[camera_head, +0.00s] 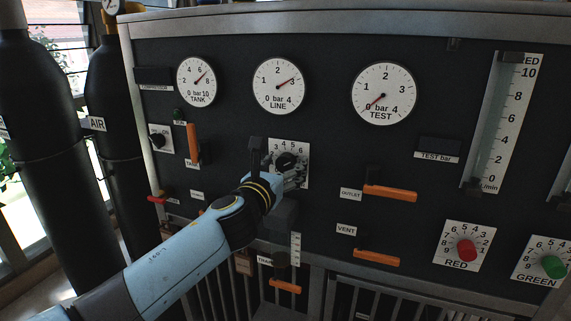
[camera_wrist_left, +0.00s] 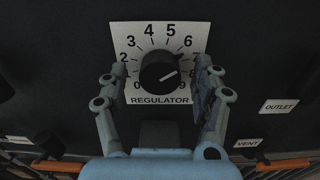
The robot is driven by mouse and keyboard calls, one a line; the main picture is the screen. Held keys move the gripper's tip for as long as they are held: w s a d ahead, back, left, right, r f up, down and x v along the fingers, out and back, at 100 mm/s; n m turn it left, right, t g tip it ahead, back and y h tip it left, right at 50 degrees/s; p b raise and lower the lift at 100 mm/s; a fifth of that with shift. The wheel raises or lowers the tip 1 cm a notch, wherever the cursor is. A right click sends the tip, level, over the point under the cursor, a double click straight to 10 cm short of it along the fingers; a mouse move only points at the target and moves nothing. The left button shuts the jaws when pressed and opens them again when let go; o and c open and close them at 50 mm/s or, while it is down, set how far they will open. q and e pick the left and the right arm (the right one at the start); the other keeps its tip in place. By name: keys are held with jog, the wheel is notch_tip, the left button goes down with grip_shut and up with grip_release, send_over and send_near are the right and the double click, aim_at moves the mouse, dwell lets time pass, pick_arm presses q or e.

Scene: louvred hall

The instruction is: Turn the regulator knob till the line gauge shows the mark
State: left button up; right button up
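The black regulator knob (camera_wrist_left: 160,71) sits on a white plate numbered 0 to 9 in the left wrist view. Its white pointer line aims right, close to the 8. The knob also shows in the head view (camera_head: 286,160), partly covered by my gripper. My left gripper (camera_wrist_left: 163,84) is open, with one finger on each side of the knob and a gap on both sides. It also shows in the head view (camera_head: 277,172). The line gauge (camera_head: 278,87) has a red needle pointing up right, near 3 bar. A separate mark on it is too small to tell. My right gripper is out of view.
The tank gauge (camera_head: 197,82) and test gauge (camera_head: 384,94) flank the line gauge. Orange outlet (camera_head: 390,192) and vent (camera_head: 377,257) levers stick out right of the regulator. Red (camera_head: 467,250) and green (camera_head: 553,266) knobs are lower right. Black cylinders (camera_head: 50,150) stand at left.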

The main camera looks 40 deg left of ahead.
pick_arm(q)
jog(key=shift+s, duration=0.1)
jog(key=v, duration=0.7)
jog(key=v, duration=1.2)
